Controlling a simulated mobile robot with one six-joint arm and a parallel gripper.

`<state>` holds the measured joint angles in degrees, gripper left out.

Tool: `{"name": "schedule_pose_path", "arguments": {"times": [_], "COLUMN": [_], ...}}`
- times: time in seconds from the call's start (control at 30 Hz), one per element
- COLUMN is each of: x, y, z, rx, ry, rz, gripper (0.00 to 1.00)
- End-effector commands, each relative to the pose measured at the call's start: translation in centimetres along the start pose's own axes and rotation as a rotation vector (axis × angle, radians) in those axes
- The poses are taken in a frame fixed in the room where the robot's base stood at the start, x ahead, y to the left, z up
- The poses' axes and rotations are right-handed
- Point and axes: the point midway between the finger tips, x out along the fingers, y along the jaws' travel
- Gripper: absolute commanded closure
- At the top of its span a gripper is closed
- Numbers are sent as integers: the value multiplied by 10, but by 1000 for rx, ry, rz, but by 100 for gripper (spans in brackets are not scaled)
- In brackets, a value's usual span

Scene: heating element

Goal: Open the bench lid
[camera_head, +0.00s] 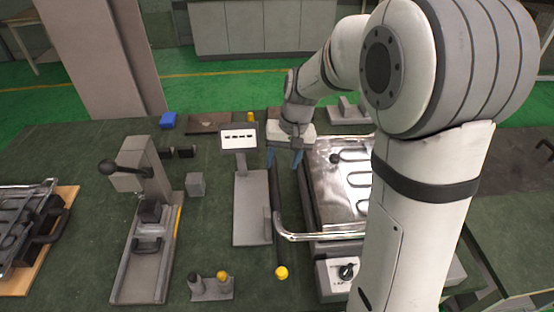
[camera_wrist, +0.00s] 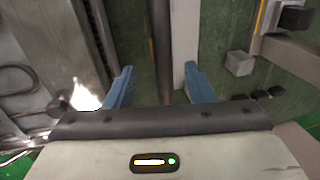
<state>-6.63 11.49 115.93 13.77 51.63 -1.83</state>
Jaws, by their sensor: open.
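The bench (camera_head: 318,250) is a grey box at the centre right of the head view, with a dial on its front. A shiny metal plate with a dark looped heating element (camera_head: 345,170) covers its top. I cannot tell for sure which part is the lid. A chrome bar (camera_head: 310,236) bends around its front left corner. My gripper (camera_head: 284,159) is open, with blue fingers, near the bench's back left edge. In the wrist view, my gripper (camera_wrist: 158,86) has nothing visibly held; a dark rod (camera_wrist: 161,40) shows between its fingers. My arm hides the bench's right side.
A grey stand with a display (camera_head: 240,138) is just left of the rod. Farther left are a grey press-like fixture (camera_head: 148,225), a small grey block (camera_head: 195,185) and a wooden board (camera_head: 62,205) bearing metal parts. Small knobs on a base (camera_head: 211,289) stand at the front.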

Motion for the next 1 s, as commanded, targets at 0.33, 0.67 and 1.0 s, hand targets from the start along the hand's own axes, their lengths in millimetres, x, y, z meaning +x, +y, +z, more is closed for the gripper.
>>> {"name": "schedule_pose_path", "arguments": {"times": [0.33, 0.67, 1.0], "x": [38, 78, 82], "y": [-4, -4, -5], "z": [-6, -6, -6], "rx": [1, 0, -1], "ry": [-14, -10, -9], "rz": [-7, -6, -6], "gripper": [51, 51, 53]}}
